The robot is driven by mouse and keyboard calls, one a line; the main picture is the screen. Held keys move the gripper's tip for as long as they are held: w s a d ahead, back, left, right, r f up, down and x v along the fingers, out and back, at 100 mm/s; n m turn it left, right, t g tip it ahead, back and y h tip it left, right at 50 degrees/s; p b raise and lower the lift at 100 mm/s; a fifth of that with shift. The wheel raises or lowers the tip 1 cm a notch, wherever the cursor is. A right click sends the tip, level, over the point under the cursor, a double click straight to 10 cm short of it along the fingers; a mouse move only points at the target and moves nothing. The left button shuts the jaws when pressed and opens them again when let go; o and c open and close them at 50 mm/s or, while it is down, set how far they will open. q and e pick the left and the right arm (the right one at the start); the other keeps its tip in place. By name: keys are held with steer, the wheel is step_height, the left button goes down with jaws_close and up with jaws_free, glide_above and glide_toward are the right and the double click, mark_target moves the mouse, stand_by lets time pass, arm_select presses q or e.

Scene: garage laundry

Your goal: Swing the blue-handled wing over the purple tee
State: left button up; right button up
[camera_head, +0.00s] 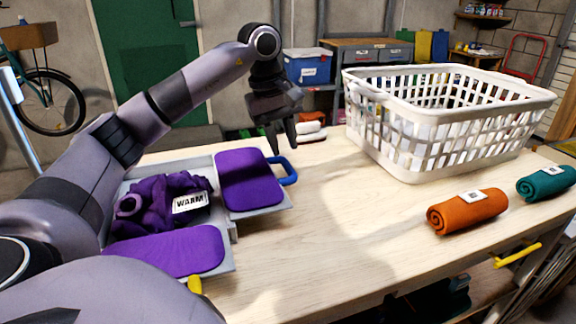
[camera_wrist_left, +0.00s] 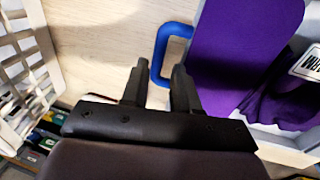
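The blue-handled wing (camera_head: 249,178) is a grey flap with a purple pad, lying flat on the right side of the folding board. Its blue handle (camera_head: 287,171) sticks out to the right; it also shows in the left wrist view (camera_wrist_left: 158,58). The crumpled purple tee (camera_head: 158,198) with a "WARM" label lies on the board's middle panel. My left gripper (camera_head: 283,151) is open and empty, pointing down just by the blue handle. In the left wrist view the handle's outer bar appears between the fingertips; contact cannot be told. My right gripper is not in view.
A front wing (camera_head: 165,252) with a purple pad has a yellow handle (camera_head: 195,284). A white basket (camera_head: 400,145) stands at the back right. Orange (camera_head: 467,211) and teal (camera_head: 547,183) rolls lie at the right. The table's middle is clear.

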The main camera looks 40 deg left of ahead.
mark_target(289, 168)
arm_select(q)
steer(key=x, duration=0.5)
steer(key=shift+d+f, duration=0.1)
steer(key=shift+f, duration=0.2)
jaws_close()
